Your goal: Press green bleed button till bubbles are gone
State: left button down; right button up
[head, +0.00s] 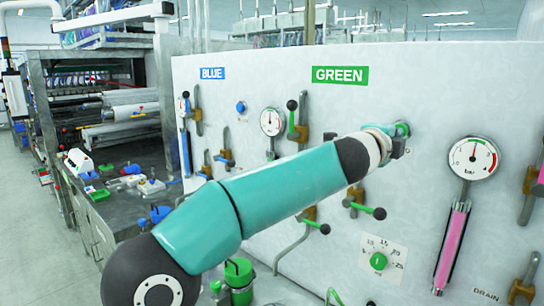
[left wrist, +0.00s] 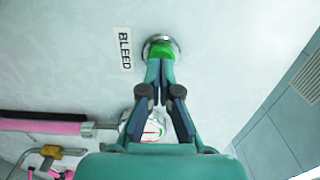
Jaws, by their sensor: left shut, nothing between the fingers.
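The green bleed button (head: 403,129) sits in a round metal collar on the white panel, mostly behind my left gripper in the head view. It also shows in the left wrist view (left wrist: 160,48), beside a BLEED label (left wrist: 125,49). My left gripper (head: 398,143) is shut and empty. In the left wrist view its closed fingertips (left wrist: 160,70) overlap the button's lower part; I cannot tell whether they press it in. A tube of pink liquid (head: 452,248) stands tilted below a gauge (head: 473,158). Bubbles in it are too small to tell. My right gripper is out of view.
The panel carries BLUE (head: 212,73) and GREEN (head: 340,75) labels, several valve levers and a second gauge (head: 270,121). A green dial knob (head: 378,261) is low on the panel. A dark bench (head: 125,205) with small parts stands at left.

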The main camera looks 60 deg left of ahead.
pick_arm(q)
jog(key=shift+s, duration=0.1)
jog(key=b+v, duration=0.2)
jog(key=v, duration=0.5)
jog(key=shift+s+d+b, duration=0.15)
jog(key=shift+s+b, duration=0.25)
dwell(0.5)
